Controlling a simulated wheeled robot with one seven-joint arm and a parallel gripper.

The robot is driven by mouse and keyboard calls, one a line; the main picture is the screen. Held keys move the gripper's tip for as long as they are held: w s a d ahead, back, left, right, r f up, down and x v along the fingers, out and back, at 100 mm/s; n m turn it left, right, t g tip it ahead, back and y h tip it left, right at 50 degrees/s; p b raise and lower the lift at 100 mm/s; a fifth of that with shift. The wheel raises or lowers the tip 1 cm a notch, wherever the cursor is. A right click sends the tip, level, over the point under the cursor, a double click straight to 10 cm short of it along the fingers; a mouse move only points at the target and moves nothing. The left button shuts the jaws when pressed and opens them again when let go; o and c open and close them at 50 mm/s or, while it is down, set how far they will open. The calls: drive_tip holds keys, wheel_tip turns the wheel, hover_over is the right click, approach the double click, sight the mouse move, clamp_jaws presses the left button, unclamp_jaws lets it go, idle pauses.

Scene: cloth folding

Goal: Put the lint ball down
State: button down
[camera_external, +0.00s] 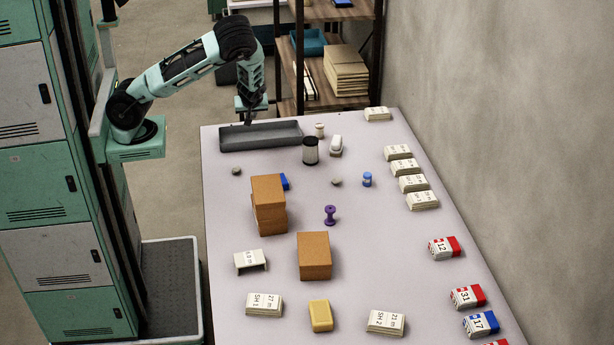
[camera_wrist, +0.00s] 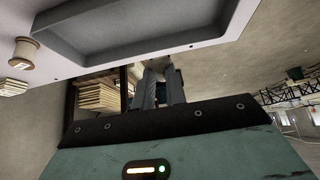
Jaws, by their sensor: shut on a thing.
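My gripper (camera_external: 249,120) hangs at the far left end of the table, over or just behind the back rim of the grey tray (camera_external: 262,146). In the wrist view the two fingers (camera_wrist: 166,85) are close together, shut on the lint ball, which is mostly hidden between them. The tray fills the top of the wrist view (camera_wrist: 190,42), apart from the fingers. Two small grey lumps lie on the table, one at the left (camera_external: 236,171) and one near the middle (camera_external: 336,182). I cannot tell what these are.
A dark canister (camera_external: 310,151), a thread spool (camera_external: 320,130) and a white bottle (camera_external: 336,145) stand right of the tray. Brown blocks (camera_external: 268,205), a purple spool (camera_external: 330,215) and labelled cloth stacks (camera_external: 422,200) occupy the table (camera_external: 375,260). A shelf (camera_external: 330,80) stands behind.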

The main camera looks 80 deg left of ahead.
drive_tip(key=f, duration=0.1)
drive_tip(key=a+f, duration=0.1)
drive_tip(key=f, duration=0.3)
drive_tip(key=shift+s+a+f, duration=0.15)
drive_tip(key=shift+a+f, duration=0.05)
drive_tip(key=shift+a, duration=0.05)
drive_tip(key=shift+f+p, duration=0.35)
drive_tip(key=shift+f, duration=1.9)
drive_tip(key=c, duration=1.5)
unclamp_jaws()
drive_tip(key=shift+d, duration=0.1)
drive_tip(key=v, duration=1.1)
drive_tip(key=s+r+m+h, duration=0.2)
drive_tip(key=s+r+m, duration=0.1)
drive_tip(key=s+r, duration=0.3)
drive_tip(key=s+d+r+m+h, duration=0.1)
drive_tip(key=s+r+m+h, duration=0.1)
drive_tip(key=s+r+m, duration=0.2)
drive_tip(key=s+d+r+m+h, duration=0.1)
drive_tip(key=s+r+m+h, duration=0.1)
drive_tip(key=s+r, duration=0.6)
drive_tip(key=shift+s+d+r+m+b, duration=0.1)
drive_tip(key=shift+s+m+b, duration=0.1)
drive_tip(key=shift+s+m, duration=0.25)
drive_tip(key=shift+s+r+m+b, duration=0.15)
drive_tip(key=shift+s+m, duration=0.1)
drive_tip(key=shift+s, duration=0.25)
